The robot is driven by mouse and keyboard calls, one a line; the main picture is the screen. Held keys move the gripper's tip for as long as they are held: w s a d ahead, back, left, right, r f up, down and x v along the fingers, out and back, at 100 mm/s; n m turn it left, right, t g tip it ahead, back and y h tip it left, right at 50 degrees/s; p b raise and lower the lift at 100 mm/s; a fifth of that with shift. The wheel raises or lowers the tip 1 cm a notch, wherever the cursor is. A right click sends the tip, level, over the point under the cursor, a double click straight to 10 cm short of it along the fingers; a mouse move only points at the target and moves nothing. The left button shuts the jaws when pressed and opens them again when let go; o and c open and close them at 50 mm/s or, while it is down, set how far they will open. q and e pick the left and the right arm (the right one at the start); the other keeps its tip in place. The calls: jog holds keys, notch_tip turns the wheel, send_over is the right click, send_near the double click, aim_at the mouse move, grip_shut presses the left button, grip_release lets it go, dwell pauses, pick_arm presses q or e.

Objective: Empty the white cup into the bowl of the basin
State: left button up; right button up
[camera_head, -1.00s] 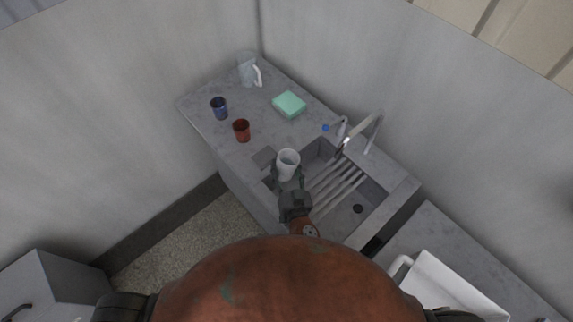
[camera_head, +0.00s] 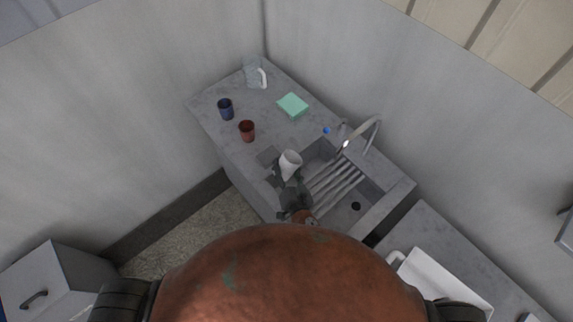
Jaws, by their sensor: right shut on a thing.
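The white cup (camera_head: 290,161) is in my right gripper (camera_head: 288,178), which is shut on it. The cup is held over the near left part of the basin and leans to one side. Its contents cannot be made out. Part of the bowl is hidden by my gripper and arm. My left gripper is not in view.
A red cup (camera_head: 247,131), a blue cup (camera_head: 226,109), a clear jug (camera_head: 254,73) and a green sponge-like block (camera_head: 293,106) stand on the counter behind. A curved tap (camera_head: 364,135) rises at the basin's back edge. A white tray (camera_head: 447,285) lies at lower right.

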jog(key=shift+s+a+r+m+g+y+p, duration=0.2)
jog(key=shift+m+p, duration=0.25)
jog(key=shift+p, duration=0.65)
jog(key=shift+w+r+m+g+y+p, duration=0.1)
jog(key=shift+m+g+p, duration=0.3)
jog(key=shift+p, duration=0.7)
jog(key=shift+m+p, duration=0.45)
jog(key=shift+p, duration=0.4)
jog(key=m+g+p, duration=0.1)
jog(key=p, duration=0.2)
jog(key=shift+d+f+m+y, duration=0.1)
jog(key=shift+f+m+y, duration=0.05)
jog(key=shift+m+y, duration=0.2)
jog(key=m+p, duration=0.1)
jog(key=p, duration=0.1)
jog(key=m+g+y+p, duration=0.1)
jog(key=p, duration=0.1)
jog(key=shift+w+d+f, duration=0.2)
jog(key=shift+f, duration=0.15)
jog(key=m+p, duration=0.1)
jog(key=p, duration=0.1)
jog(key=d+r+m+g+y+p, duration=0.1)
jog(key=p, duration=0.2)
jog(key=shift+w, duration=0.3)
jog(key=shift+w+d+r+m+y, duration=0.1)
jog(key=shift+w+d+m+y, duration=0.05)
jog(key=shift+m+y, duration=0.3)
